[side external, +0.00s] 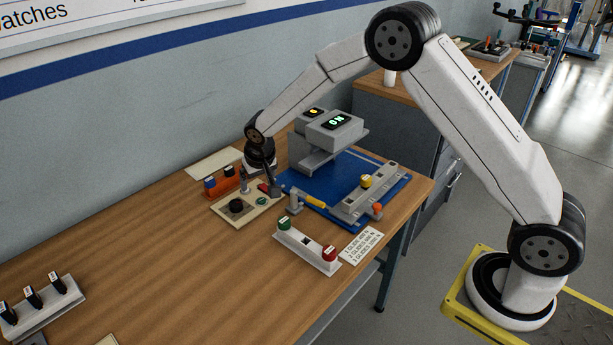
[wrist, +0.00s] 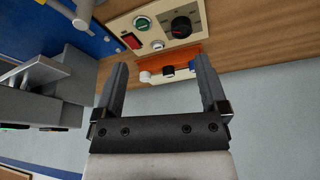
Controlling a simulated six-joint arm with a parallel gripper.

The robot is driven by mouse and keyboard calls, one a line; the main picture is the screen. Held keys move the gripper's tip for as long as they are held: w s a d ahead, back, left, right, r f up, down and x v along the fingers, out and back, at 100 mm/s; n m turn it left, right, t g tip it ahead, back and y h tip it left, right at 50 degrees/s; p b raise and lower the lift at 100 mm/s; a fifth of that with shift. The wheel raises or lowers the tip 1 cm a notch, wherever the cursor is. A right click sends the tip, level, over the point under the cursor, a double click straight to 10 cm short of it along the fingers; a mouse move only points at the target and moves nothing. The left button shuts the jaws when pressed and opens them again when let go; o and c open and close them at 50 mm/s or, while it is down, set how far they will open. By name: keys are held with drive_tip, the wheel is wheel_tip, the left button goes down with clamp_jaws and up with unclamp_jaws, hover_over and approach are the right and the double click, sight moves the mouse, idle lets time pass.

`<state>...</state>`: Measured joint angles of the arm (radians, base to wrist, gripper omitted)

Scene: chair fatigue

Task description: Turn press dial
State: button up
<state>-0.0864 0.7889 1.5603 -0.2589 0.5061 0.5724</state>
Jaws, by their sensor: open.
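A black round dial (side external: 237,206) sits on a beige control panel (side external: 222,213) on the bench. My gripper (side external: 258,182) points down over the bench, near the panel's back edge. In the wrist view my gripper (wrist: 159,62) is open, with its two dark fingers apart and nothing held between them. The dial is outside the fingers and appears apart from them. The exact height of the fingertips above the panel is hard to tell.
An orange rack (side external: 231,186) with small knobs stands behind the panel, and shows between my fingers in the wrist view. A grey press with a lit display (side external: 335,123) stands on a blue plate (side external: 325,184). A white block (side external: 306,251) with green and red knobs is in front.

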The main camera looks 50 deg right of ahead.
drive_tip(key=m, duration=0.2)
approach(236, 203)
drive_tip(key=shift+a+f+h, duration=0.2)
drive_tip(key=shift+f+h, duration=0.1)
drive_tip(key=shift+f, duration=0.55)
drive_tip(key=shift+w+x, duration=0.2)
drive_tip(key=shift+x, duration=3.65)
drive_tip(key=shift+r, duration=0.1)
clamp_jaws()
